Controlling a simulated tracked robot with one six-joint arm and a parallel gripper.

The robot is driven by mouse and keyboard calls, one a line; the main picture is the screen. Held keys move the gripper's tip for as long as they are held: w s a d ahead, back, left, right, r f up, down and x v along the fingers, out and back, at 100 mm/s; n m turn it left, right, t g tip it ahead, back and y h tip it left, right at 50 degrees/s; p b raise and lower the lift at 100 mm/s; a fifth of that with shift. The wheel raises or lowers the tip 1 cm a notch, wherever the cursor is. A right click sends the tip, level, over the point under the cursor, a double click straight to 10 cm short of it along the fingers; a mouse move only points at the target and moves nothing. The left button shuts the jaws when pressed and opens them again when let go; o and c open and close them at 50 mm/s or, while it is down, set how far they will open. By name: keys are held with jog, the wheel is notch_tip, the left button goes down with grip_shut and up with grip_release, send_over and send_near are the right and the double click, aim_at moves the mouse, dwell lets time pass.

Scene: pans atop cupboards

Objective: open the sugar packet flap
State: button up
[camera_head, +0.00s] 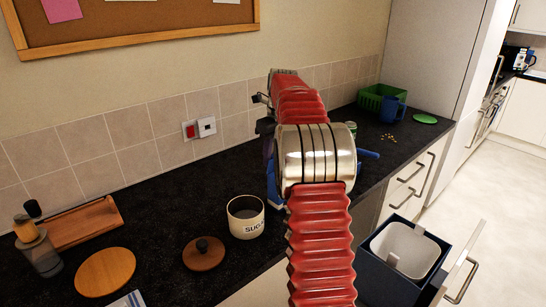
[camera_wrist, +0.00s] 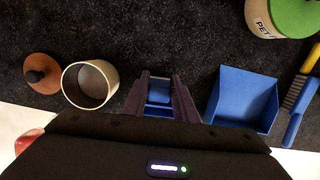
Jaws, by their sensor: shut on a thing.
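My gripper (camera_wrist: 158,82) is shut on a blue thing (camera_wrist: 159,97) between its two dark fingers in the wrist view. Little of the blue thing shows; I cannot tell whether it is the sugar packet, and no flap can be made out. In the head view a blue piece (camera_head: 273,187) shows beside my arm, which hides most of the gripper area. A cream sugar canister (camera_head: 246,228) stands open on the dark counter; in the wrist view the canister (camera_wrist: 68,86) is left of my gripper. Its brown lid (camera_head: 204,259) with a dark knob lies beside it.
A blue dustpan (camera_wrist: 240,100) and brush (camera_wrist: 297,97) lie right of my gripper. A green-lidded jar (camera_wrist: 270,22) stands beyond. A blue mug (camera_head: 392,110) and green basket (camera_head: 372,99) stand at the far end.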

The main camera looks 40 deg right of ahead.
jog(key=shift+w+f+g, duration=0.2)
jog(key=shift+f+g, duration=0.1)
jog(key=shift+g, duration=0.4)
jog(key=o, duration=1.1)
jog(key=shift+c, duration=0.2)
jog(key=shift+r, duration=0.1)
jog(key=shift+r, duration=0.1)
notch_tip(320, 180, up, 12)
jog(key=shift+s+f, duration=0.2)
jog(key=shift+s, duration=0.1)
dwell(0.4)
